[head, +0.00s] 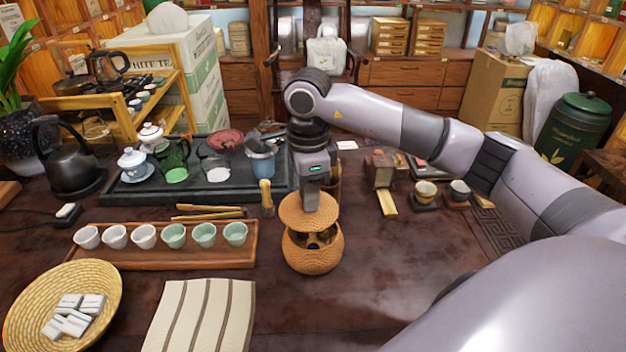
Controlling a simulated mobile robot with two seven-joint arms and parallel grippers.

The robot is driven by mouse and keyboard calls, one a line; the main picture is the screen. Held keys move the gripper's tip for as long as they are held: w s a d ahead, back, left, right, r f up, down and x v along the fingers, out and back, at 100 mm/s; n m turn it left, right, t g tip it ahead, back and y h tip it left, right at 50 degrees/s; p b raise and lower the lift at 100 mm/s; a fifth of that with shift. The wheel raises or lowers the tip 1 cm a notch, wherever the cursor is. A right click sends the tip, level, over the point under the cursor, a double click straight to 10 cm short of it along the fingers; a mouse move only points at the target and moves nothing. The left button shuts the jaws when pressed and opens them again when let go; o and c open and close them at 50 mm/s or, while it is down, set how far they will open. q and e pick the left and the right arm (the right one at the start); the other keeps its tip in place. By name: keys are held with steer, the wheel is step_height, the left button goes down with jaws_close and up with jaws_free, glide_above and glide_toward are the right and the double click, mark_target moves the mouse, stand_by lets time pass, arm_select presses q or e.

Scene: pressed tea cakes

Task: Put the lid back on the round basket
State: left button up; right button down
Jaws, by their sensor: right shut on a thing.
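The round basket (312,258) is woven and tan and stands on the dark table near the middle of the head view. Its mouth is partly open at the front, with a dark inside showing. The matching woven lid (308,212) is in my right gripper (311,200), just above the basket. A gap shows between lid and rim at the front; I cannot tell whether they touch at the back. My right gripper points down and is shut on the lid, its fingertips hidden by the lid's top. My left gripper is not in view.
A wooden tray (160,264) with several cups lies left of the basket. A striped cloth (200,318) and a woven plate (95,330) are nearer. A black tea tray (225,188) with teaware stands behind.

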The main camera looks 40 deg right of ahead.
steer(key=m, duration=0.1)
steer(key=d+m, duration=0.1)
steer(key=m, duration=0.1)
steer(key=shift+w+d+r+m, duration=0.15)
steer(key=shift+w+r+m, duration=0.1)
steer(key=shift+m, duration=0.15)
steer(key=shift+f+b, duration=2)
steer(key=shift+f, duration=1.15)
steer(key=shift+f+b, duration=0.15)
steer(key=shift+b, duration=0.15)
steer(key=shift+c, duration=2.1)
jaws_free()
